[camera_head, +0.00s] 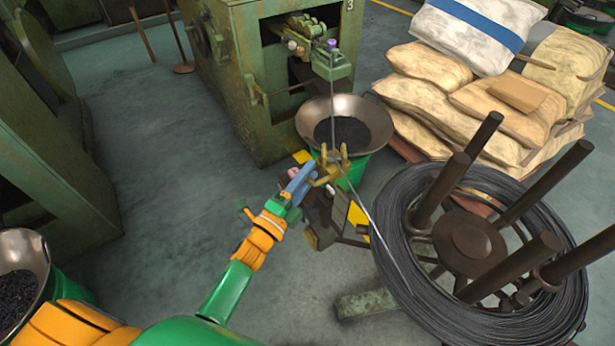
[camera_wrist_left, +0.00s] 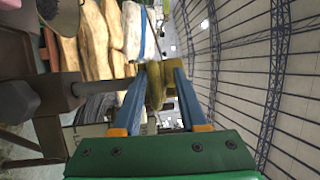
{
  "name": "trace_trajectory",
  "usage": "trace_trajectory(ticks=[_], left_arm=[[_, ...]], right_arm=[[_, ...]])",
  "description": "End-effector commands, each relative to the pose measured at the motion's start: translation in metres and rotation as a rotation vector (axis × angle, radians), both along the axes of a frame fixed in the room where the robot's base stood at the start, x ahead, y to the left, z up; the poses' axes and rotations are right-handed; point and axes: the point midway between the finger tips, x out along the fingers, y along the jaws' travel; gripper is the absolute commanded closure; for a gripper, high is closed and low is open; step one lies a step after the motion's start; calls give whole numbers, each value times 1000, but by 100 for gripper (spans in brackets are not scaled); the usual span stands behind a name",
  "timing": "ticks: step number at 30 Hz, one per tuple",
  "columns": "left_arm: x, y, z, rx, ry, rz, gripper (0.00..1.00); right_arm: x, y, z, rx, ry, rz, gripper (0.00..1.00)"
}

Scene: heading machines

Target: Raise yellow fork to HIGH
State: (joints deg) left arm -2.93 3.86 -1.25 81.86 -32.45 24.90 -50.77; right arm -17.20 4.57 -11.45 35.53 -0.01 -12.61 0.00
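The yellow fork (camera_head: 330,167) stands between the coil and the machine in the head view, its two prongs pointing up near the wire. In the left wrist view the fork (camera_wrist_left: 156,84) lies between my blue fingertips. My left gripper (camera_head: 303,180) reaches it from the lower left; in its own wrist view the gripper (camera_wrist_left: 160,76) has its fingers apart, with the fork filling most of the gap at the tips. I cannot tell whether both fingers press on it. My right gripper is out of view.
A large wire coil (camera_head: 402,262) on a brown post stand is at the right, its wire running past the fork to the green machine (camera_head: 224,100). A metal bowl (camera_head: 310,118) of dark pieces stands behind the fork. Stacked sacks (camera_head: 428,68) fill the back right. Floor at left is clear.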

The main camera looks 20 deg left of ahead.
Motion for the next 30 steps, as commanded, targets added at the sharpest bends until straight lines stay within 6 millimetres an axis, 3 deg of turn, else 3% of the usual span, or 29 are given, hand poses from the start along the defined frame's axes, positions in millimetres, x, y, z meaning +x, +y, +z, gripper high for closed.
trace_trajectory(ticks=[13,24,30], left_arm=[[-1,0,-1,1,4,2,53],[-62,18,-12,1,4,2,53],[-67,19,-11,0,1,1,53]], right_arm=[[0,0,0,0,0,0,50],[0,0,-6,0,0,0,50],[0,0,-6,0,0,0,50]])
